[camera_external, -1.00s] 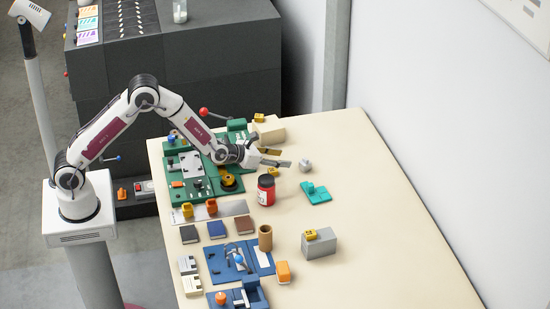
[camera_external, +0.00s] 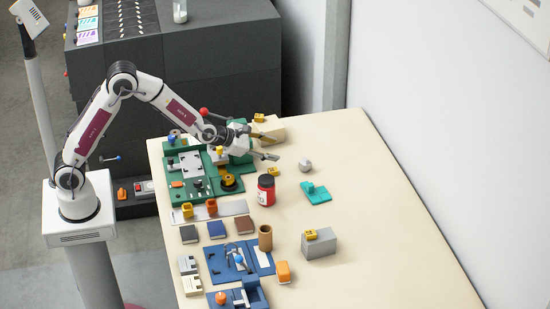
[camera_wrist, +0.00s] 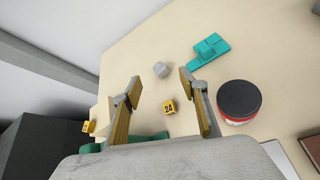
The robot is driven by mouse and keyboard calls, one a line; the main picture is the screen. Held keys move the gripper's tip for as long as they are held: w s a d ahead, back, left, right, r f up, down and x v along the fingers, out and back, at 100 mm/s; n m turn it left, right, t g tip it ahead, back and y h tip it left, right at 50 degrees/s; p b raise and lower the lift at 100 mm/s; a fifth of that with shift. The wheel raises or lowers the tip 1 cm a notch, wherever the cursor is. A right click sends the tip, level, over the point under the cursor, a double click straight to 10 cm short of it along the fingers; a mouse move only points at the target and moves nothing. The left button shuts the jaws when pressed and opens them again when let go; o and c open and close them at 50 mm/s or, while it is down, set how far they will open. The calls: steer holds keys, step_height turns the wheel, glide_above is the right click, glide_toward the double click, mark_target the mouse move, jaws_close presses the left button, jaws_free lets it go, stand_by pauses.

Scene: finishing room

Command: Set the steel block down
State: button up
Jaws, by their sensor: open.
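A small grey block (camera_external: 305,165), which looks like the steel block, rests on the cream table right of my gripper. In the wrist view the small grey block (camera_wrist: 160,69) lies just beyond the fingertips, apart from both. My gripper (camera_external: 268,154) is open and empty above the table. In the wrist view its two fingers (camera_wrist: 161,86) stand wide apart. A yellow marker numbered 24 (camera_wrist: 169,107) lies on the table between the fingers in that view; the external view also shows this marker (camera_external: 274,171).
A teal fixture (camera_external: 316,192) and a red jar with a black lid (camera_external: 266,189) stand nearby. Green fixtures (camera_external: 180,190) lie to the left. A larger grey box (camera_external: 320,245) with a yellow marker stands towards the front. The table's right side is clear.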

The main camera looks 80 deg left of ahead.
steer(key=s+d+r+m+g+h, duration=0.1)
steer(key=s+d+r+m+g, duration=0.1)
steer(key=s+r+m, duration=0.55)
steer(key=s+d+r+m+g+h, duration=0.1)
steer(key=s+r+m, duration=0.4)
steer(key=s+m, duration=0.6)
steer(key=s+a+m+g, duration=0.1)
steer(key=s+m, duration=0.6)
steer(key=s, duration=0.8)
steer(key=s+a+f+m+g, duration=0.1)
steer(key=s+m, duration=0.6)
steer(key=s, duration=0.7)
steer(key=shift+s+f+g+y, duration=0.3)
steer(key=shift+s+g, duration=0.1)
steer(key=shift+g, duration=0.3)
